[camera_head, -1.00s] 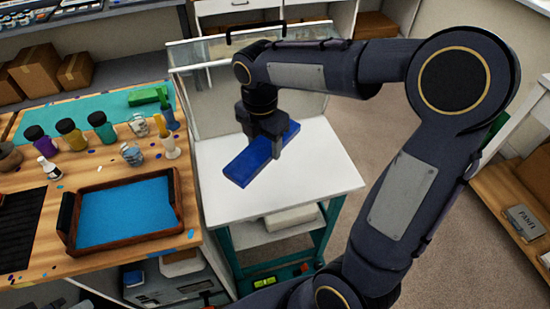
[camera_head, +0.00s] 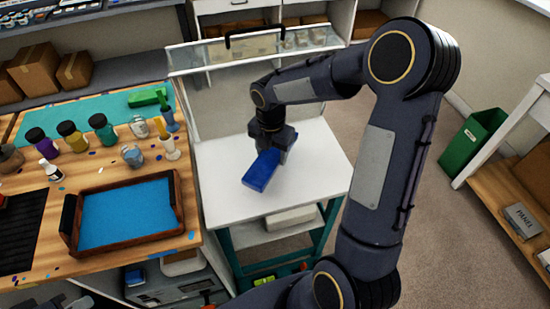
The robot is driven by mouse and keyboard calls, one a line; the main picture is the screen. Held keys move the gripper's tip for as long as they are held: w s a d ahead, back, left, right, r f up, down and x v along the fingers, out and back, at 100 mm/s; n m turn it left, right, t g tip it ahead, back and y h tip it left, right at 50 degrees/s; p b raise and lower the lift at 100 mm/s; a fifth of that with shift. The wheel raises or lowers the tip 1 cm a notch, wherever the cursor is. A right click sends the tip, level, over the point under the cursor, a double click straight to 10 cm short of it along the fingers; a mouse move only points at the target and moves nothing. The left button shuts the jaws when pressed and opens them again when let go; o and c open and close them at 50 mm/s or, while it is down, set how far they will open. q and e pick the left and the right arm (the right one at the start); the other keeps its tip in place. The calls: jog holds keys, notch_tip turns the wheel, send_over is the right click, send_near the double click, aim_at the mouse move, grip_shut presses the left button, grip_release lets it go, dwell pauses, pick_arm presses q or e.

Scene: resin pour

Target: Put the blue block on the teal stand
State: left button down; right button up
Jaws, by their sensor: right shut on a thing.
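The blue block (camera_head: 261,174) is a long dark-blue bar over the white top of the teal stand (camera_head: 318,192). The stand has a teal frame, a lower shelf and a clear-topped panel along its back. My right gripper (camera_head: 277,154) is shut on the block from above and hides its far part. The block looks close to the top, but I cannot tell whether it touches. Dark grey parts at the bottom left corner seem to be my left gripper (camera_head: 45,303), mostly cut off by the frame edge.
A wooden bench at left holds a blue-filled tray (camera_head: 182,206), several paint jars (camera_head: 103,127), a small white bottle (camera_head: 51,170) and a green block (camera_head: 147,97). A green bin (camera_head: 473,142) stands at right. The stand's top around the block is clear.

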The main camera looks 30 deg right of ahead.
aim_at(275, 161)
jog(key=shift+d+f, duration=0.45)
jog(key=shift+f, duration=0.05)
jog(key=shift+w+d+f, duration=0.1)
jog(key=shift+d+f, duration=0.1)
jog(key=shift+f, duration=1.55)
jog(key=shift+f, duration=0.25)
jog(key=o, duration=1.3)
jog(key=shift+r, duration=0.1)
jog(key=shift+c, duration=0.2)
